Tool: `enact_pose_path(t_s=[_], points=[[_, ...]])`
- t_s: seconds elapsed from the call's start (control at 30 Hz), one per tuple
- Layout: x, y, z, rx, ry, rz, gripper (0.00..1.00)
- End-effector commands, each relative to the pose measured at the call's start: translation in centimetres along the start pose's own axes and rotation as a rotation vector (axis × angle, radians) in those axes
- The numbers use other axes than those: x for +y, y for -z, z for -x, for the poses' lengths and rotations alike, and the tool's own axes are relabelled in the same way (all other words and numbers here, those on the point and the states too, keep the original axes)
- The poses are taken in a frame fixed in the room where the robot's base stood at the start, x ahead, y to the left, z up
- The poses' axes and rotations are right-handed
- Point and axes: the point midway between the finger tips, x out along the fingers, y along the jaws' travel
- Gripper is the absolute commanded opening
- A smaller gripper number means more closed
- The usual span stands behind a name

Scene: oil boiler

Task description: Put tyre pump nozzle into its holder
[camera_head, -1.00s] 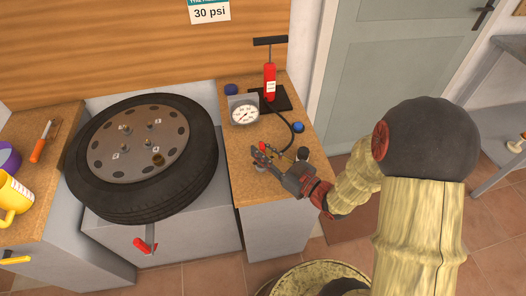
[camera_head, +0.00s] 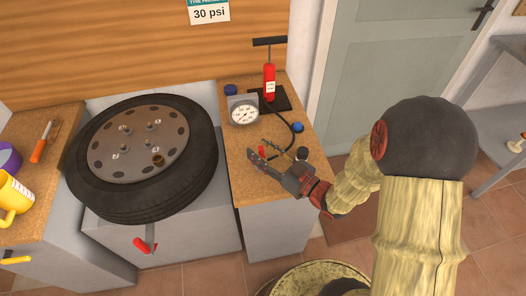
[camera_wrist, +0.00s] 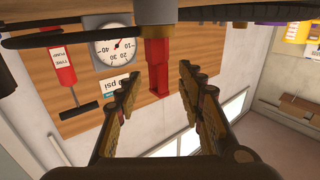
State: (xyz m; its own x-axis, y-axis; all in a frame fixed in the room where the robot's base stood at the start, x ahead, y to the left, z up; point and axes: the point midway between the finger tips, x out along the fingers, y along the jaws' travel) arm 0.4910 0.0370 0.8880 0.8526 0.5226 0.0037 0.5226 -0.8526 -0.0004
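The tyre pump nozzle (camera_head: 262,152) shows as a small red part between the fingers of my gripper (camera_head: 266,151), above the right-hand wooden worktop. A black hose (camera_head: 294,138) runs from the pump side toward the nozzle. My gripper and its fingers cover the spot under the nozzle. I cannot make out the holder or whether the nozzle sits in it.
The red tyre pump (camera_head: 269,82) and a round pressure gauge (camera_head: 244,113) stand at the back of the worktop (camera_head: 240,182). A blue cap (camera_head: 298,127) and a dark cylinder (camera_head: 302,153) are right of the nozzle. A tyre (camera_head: 190,180) lies to the left.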

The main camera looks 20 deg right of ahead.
Motion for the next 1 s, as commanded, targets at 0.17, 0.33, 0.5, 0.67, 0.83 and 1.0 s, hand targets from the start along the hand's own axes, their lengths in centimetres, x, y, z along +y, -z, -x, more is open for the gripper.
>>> enact_pose_path(t_s=[0.17, 0.33, 0.5, 0.67, 0.83, 1.0], points=[[0.0, -0.3, -0.2, -0.002, 0.004, 0.001, 0.39], [0.1, -0.3, 0.6, -0.002, 0.001, 0.002, 0.39], [0.1, -0.3, 2.8, -0.002, -0.004, 0.001, 0.39], [0.1, -0.1, 5.1, 0.001, -0.006, 0.001, 0.39], [0.1, 0.1, 7.3, 0.004, -0.006, 0.002, 0.39], [0.1, 0.2, 9.4, 0.005, -0.006, 0.002, 0.39]])
